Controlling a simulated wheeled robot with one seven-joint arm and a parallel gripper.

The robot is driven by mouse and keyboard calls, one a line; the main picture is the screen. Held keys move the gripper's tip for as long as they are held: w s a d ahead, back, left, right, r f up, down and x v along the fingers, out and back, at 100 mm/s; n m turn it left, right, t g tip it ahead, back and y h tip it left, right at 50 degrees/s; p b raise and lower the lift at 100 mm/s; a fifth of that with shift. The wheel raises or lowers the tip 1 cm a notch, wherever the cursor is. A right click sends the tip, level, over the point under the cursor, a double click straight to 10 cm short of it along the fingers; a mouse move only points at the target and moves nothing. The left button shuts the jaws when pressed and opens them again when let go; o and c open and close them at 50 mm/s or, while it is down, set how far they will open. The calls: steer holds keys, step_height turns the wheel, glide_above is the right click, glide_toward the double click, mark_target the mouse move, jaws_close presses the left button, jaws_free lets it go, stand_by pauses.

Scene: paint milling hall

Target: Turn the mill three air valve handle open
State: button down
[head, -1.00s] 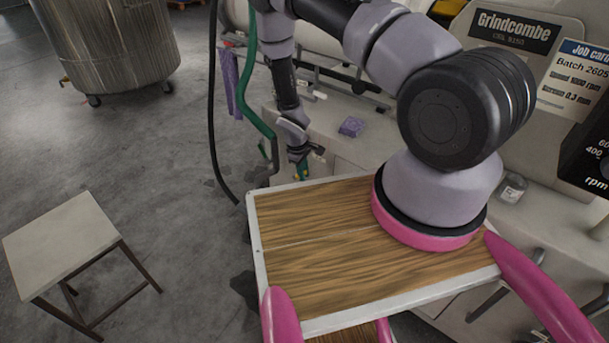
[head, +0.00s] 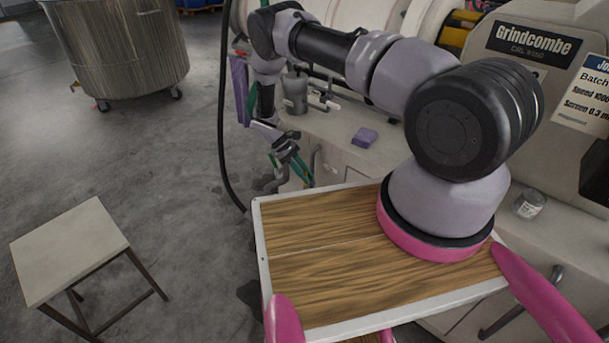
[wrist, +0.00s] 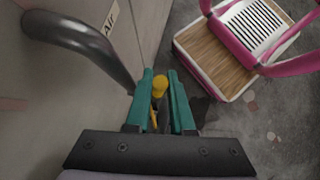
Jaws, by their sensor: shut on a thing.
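The air valve handle (wrist: 159,86) shows in the wrist view as a yellow rounded end between my teal fingers, with a thin yellow strip further down. The label "Air" (wrist: 110,18) is on the pale panel beside it. My gripper (wrist: 161,88) is shut on the handle, one finger on each side. In the head view my gripper (head: 290,168) hangs low by the mill's (head: 535,45) cabinet front, tilted. The handle is too small to make out there, and the valve body is hidden.
A dark curved bar (wrist: 80,45) stands out from the panel close to my left finger. A purple block (head: 365,137) and a jar (head: 529,205) lie on the mill's ledge. A stool (head: 70,250) and a steel vat (head: 120,45) stand left. Floor between is clear.

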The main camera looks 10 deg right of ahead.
steer(key=shift+w+a, duration=0.1)
steer(key=shift+w, duration=0.1)
stand_by(0.4)
steer(key=c, duration=0.8)
jaws_free()
steer(key=v, duration=1)
steer(key=shift+w+a+r, duration=0.1)
steer(key=shift+w+a, duration=0.15)
steer(key=shift+a, duration=0.1)
